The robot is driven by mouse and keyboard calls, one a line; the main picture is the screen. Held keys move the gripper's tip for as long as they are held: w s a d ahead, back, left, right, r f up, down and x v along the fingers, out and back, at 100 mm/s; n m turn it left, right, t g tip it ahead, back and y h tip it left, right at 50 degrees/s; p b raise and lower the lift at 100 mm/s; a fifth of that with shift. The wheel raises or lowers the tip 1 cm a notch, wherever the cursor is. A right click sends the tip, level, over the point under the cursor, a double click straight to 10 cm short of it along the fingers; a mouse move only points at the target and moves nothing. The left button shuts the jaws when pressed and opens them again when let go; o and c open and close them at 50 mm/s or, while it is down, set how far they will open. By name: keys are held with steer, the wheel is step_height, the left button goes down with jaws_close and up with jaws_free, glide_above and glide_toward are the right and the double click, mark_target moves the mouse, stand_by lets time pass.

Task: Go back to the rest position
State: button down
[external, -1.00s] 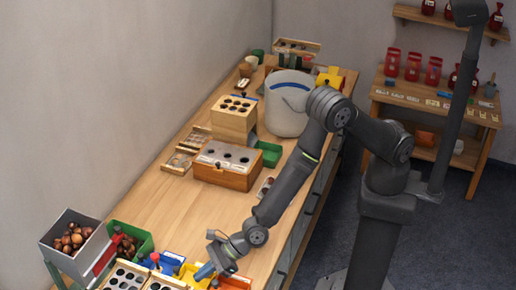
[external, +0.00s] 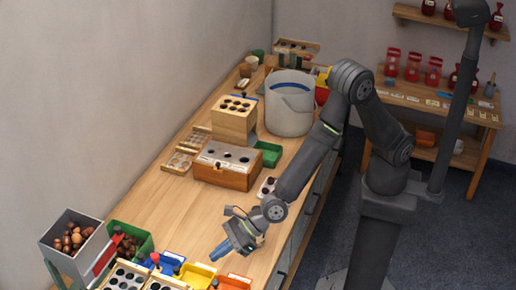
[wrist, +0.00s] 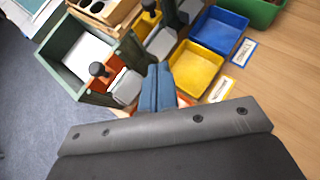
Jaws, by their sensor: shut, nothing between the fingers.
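My gripper (external: 222,250) is low over the near part of the wooden bench in the external view, with its blue fingers pointing down and left. In the wrist view its blue fingertips (wrist: 157,75) are together with nothing between them. It hangs above the small coloured bins. A yellow bin (wrist: 194,70) and a blue bin (wrist: 218,31) lie beyond the fingers in the wrist view. An orange bin there is partly hidden behind the fingers.
A grey hopper of chestnuts (external: 60,225) stands at the bench's near left. A wooden box with holes (external: 224,178), a green tray (external: 270,152) and a white bucket (external: 289,118) stand farther back. The middle of the bench (external: 180,205) is mostly clear.

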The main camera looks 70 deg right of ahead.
steer(key=w+a+f, duration=0.4)
steer(key=f, duration=0.3)
steer(key=v, duration=1)
steer(key=w+a+r+n+g, duration=0.2)
steer(key=a+r+n+g, duration=0.3)
steer(key=r+n, duration=0.55)
step_height(320, 180, up, 11)
steer(key=w+d+n+h, duration=0.1)
steer(key=w+n+h, duration=0.1)
steer(key=n, duration=1.1)
steer(key=shift+d+g+h, duration=0.3)
steer(key=shift+d+h, duration=0.05)
steer(key=shift+h, duration=0.15)
steer(key=c, duration=2.1)
jaws_free()
steer(key=shift+r, duration=0.15)
